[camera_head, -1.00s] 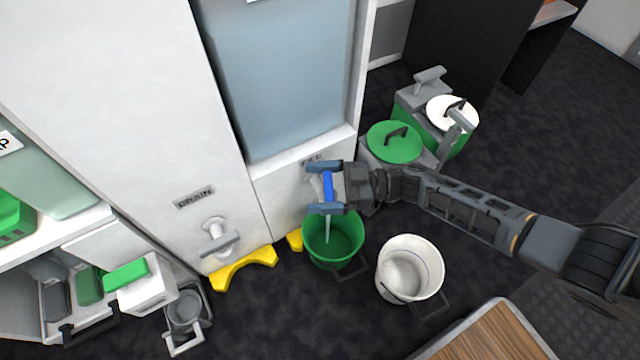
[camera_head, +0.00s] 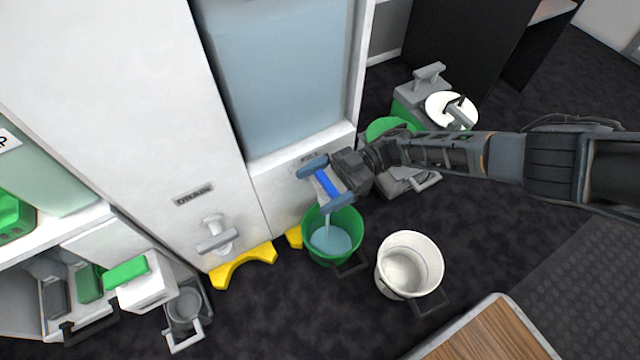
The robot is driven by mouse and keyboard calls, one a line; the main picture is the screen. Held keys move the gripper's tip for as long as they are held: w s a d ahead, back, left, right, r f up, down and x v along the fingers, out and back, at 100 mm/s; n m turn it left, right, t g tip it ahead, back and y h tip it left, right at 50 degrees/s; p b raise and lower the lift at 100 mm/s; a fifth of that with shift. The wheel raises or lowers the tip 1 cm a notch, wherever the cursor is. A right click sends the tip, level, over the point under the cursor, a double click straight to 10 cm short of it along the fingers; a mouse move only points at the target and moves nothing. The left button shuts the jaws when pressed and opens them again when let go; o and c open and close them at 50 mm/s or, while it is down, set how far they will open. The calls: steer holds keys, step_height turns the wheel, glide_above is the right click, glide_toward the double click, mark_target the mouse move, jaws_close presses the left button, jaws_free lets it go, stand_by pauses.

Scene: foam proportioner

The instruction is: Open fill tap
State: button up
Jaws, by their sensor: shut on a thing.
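The fill tap (camera_head: 327,184) is on the lower white panel below the pale blue tank window. Its blue handle shows between my gripper's fingers. My gripper (camera_head: 325,185) is shut on the handle, tilted, and hides most of the tap body. A thin stream runs down from the tap into a green bucket (camera_head: 312,240) standing under it. Pale blue liquid (camera_head: 330,240) covers the bottom of the bucket. The label above the tap is partly hidden and unreadable.
The drain tap (camera_head: 215,236) with a pale handle is on the panel to the left, under a DRAIN label (camera_head: 193,195). A white bucket (camera_head: 408,265) stands right of the green one. Green containers (camera_head: 392,126) stand behind my arm. A wooden top (camera_head: 490,335) is at the bottom.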

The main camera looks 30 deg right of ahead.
steer(key=shift+d, duration=0.15)
steer(key=o, duration=0.7)
steer(key=shift+c, duration=0.2)
steer(key=d, duration=0.7)
steer(key=shift+d, duration=0.35)
steer(key=shift+w, duration=0.1)
